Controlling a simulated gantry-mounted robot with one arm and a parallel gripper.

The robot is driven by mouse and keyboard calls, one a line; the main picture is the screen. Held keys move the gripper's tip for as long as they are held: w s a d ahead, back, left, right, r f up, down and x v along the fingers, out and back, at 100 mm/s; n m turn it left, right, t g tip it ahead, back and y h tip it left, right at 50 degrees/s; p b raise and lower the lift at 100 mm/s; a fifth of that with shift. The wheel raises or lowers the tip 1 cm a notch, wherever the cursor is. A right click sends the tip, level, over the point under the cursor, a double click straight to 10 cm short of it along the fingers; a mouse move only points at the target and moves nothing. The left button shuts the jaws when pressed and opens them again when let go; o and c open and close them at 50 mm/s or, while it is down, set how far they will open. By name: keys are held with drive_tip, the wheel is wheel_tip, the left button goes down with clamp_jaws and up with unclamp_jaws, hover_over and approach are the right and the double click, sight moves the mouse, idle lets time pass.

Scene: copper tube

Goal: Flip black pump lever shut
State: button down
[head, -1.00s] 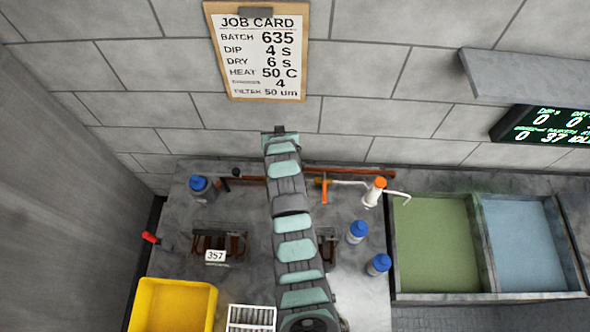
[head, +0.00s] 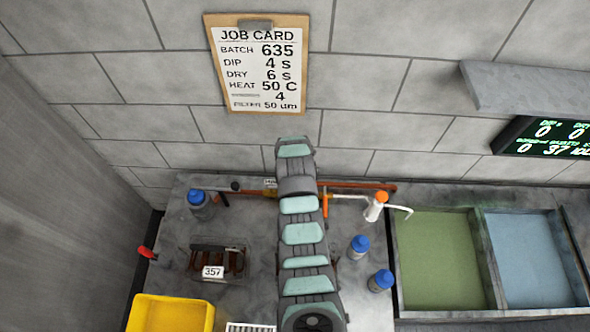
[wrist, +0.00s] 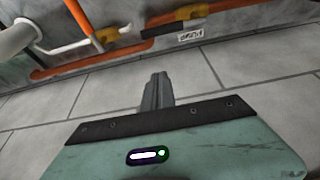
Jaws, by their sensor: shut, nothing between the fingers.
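The black pump lever (wrist: 160,30) shows in the wrist view as a dark bar lying roughly along the copper tube, beside a small yellow valve body and a white label (wrist: 190,35). In the head view my arm covers most of this spot; only the label (head: 270,183) shows at the arm's left edge. My gripper (wrist: 157,78) is shut and empty in the wrist view. Its tips appear below the lever in that picture, with a gap between. The head view does not show the fingertips.
An orange lever (head: 325,205) stands on the same copper tube (head: 350,185), near a white spout with an orange cap (head: 376,207). Blue-capped bottles (head: 359,247) stand to the right. A rack labelled 357 (head: 213,272), yellow bin (head: 170,312) and two basins (head: 440,260) lie around. The wall is close behind.

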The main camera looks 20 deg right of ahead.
wheel_tip(320, 180, down, 9)
drive_tip(key=b, duration=0.2)
drive_tip(key=shift+s+a, duration=0.15)
drive_tip(key=shift+s, duration=0.2)
idle(1.2)
drive_tip(key=shift+s+f, duration=0.1)
drive_tip(key=shift+s, duration=0.05)
idle(0.4)
